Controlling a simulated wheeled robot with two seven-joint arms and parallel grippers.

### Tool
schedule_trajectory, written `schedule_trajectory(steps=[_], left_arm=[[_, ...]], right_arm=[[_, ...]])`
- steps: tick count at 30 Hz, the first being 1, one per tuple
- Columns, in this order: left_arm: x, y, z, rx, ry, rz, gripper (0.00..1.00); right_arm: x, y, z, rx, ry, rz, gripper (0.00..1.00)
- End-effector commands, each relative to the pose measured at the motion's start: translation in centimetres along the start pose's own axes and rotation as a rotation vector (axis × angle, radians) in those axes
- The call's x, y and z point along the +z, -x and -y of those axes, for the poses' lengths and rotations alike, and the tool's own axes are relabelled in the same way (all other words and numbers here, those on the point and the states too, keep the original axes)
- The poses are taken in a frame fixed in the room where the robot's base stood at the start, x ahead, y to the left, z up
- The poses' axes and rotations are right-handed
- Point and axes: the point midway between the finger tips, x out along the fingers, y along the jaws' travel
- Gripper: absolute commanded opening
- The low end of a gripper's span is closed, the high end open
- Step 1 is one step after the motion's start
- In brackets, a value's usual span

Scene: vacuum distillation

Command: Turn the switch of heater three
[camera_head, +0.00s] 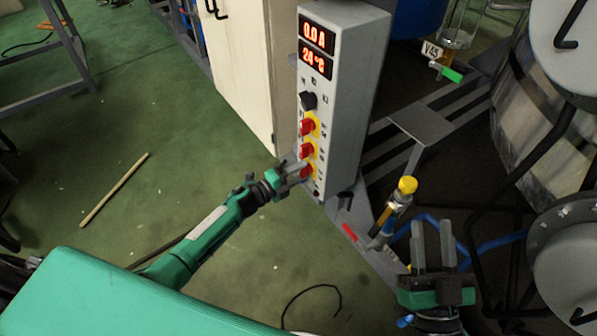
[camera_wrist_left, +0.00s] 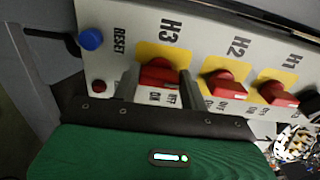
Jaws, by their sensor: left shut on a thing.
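The heater three switch is a red knob (camera_wrist_left: 159,73) on a yellow plate marked H3, on a grey control box (camera_head: 345,90). My left gripper (camera_head: 297,171) is at the lowest red switch on the box front. In the left wrist view its fingers stand on either side of the H3 knob, shut on it. The red H2 switch (camera_wrist_left: 226,84) and H1 switch (camera_wrist_left: 277,92) are to the right, untouched. My right gripper (camera_head: 433,247) is open and empty at the lower right.
The box displays (camera_head: 316,50) read 0.0 A and 24 °C. A blue RESET button (camera_wrist_left: 91,39) is left of H3. A yellow-capped valve (camera_head: 407,186), pipes and a large vessel (camera_head: 545,120) crowd the right.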

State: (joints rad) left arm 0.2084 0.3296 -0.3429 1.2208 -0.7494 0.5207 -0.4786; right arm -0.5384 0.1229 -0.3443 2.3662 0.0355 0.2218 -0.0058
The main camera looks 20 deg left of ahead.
Motion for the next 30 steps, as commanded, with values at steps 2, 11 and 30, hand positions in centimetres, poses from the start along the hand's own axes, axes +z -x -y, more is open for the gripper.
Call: schedule_trajectory(steps=[2,11,30], left_arm=[[0.1,0.1,0.0,0.001,0.005,0.003,0.21],[0.1,0.1,0.0,0.001,0.006,0.003,0.48],[0.0,3.2,0.0,0.004,0.005,0.002,0.65]], right_arm=[[0.1,0.0,0.0,0.0,-0.001,0.005,0.36],[0.1,0.0,0.0,0.0,0.0,0.004,0.36],[2.1,0.8,0.5,0.002,-0.021,0.13,0.36]])
